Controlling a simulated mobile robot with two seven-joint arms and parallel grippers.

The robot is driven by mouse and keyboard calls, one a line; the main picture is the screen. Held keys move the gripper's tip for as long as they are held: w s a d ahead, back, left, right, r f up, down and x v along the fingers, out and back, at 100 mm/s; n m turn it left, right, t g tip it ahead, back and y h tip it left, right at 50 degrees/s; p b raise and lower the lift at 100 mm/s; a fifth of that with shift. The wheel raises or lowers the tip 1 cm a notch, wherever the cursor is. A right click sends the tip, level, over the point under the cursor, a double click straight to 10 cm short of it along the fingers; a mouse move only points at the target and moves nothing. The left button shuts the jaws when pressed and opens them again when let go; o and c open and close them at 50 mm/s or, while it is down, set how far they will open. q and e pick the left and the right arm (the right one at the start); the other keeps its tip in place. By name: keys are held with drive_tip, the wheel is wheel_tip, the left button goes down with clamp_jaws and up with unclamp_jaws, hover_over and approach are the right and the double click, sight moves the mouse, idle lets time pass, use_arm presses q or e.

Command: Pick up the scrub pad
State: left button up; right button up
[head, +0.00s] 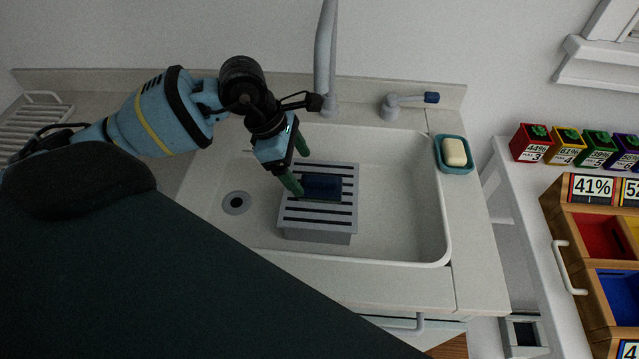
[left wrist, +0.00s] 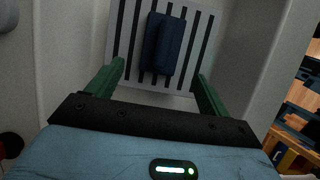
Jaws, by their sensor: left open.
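The scrub pad (head: 322,187) is a dark blue block lying on a grey slatted rack (head: 318,226) inside the sink. My left gripper (head: 298,168) is open and empty, at the left end of the pad in the head view. Its green fingers also show in the left wrist view (left wrist: 157,84), on either side and short of the pad. Whether a finger touches the pad or rack cannot be told. My right gripper is not in view.
The white sink basin (head: 404,215) has clear room right of the rack and a drain (head: 236,203) at left. A faucet (head: 326,60) and a blue-tipped lever (head: 408,101) stand behind. A teal soap dish (head: 455,168) with pale soap sits on the right rim.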

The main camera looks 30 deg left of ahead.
sight(319, 177)
use_arm(q)
drive_tip(key=shift+w+d, duration=0.3)
drive_tip(key=shift+d, duration=0.3)
drive_tip(key=shift+w+d, duration=0.25)
drive_tip(key=shift+d, duration=0.35)
drive_tip(key=shift+f, duration=0.15)
drive_tip(key=shift+x, duration=2.4)
drive_tip(key=c, duration=1.2)
drive_tip(key=shift+o, duration=0.2)
